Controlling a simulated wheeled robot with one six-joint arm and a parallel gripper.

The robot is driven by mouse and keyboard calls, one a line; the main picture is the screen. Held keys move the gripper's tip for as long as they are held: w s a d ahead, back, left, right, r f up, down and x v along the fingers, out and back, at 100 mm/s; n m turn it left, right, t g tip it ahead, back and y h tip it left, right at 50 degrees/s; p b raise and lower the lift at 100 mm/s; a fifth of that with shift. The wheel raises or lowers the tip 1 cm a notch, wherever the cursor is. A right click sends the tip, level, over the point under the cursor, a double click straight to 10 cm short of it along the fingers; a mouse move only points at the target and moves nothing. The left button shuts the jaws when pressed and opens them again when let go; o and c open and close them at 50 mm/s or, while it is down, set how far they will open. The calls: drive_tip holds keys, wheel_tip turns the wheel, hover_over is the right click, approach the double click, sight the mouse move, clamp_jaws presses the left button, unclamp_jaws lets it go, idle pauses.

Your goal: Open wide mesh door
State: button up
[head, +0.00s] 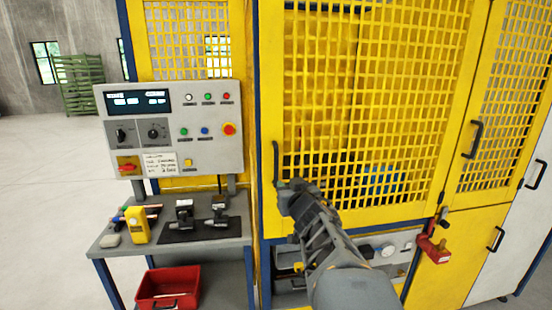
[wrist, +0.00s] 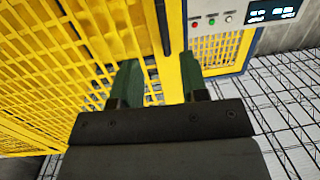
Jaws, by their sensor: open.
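The wide yellow mesh door (head: 375,100) fills the middle of the head view and looks closed against the blue frame post at its left. Its black upright handle (head: 276,163) is near the door's left edge. My gripper (head: 288,188) is at the lower end of the handle, partly covering it. In the wrist view, the green fingers of my gripper (wrist: 160,72) are spread apart. The black handle (wrist: 162,25) shows ahead, in line with the gap between them. The fingers are not shut on it, and I cannot tell whether they touch it.
A control panel (head: 175,130) and a bench (head: 215,240) with small tools stand left of the door. A red bin (head: 168,288) is below. A red padlock (head: 434,250) hangs at the lower right. A narrower mesh door (head: 508,110) is further right. Open floor lies at far left.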

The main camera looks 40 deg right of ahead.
sight(277, 162)
drive_tip(key=shift+n+t+y, duration=0.6)
drive_tip(key=shift+t+y, duration=0.2)
drive_tip(key=x, duration=0.4)
drive_tip(key=d+r+x, duration=0.1)
drive_tip(key=x, duration=0.4)
drive_tip(key=r+p+x, duration=0.1)
drive_tip(key=x, duration=0.3)
drive_tip(key=shift+w+d+r, duration=0.15)
drive_tip(key=shift+d, duration=0.1)
drive_tip(key=shift+c, duration=0.4)
clamp_jaws()
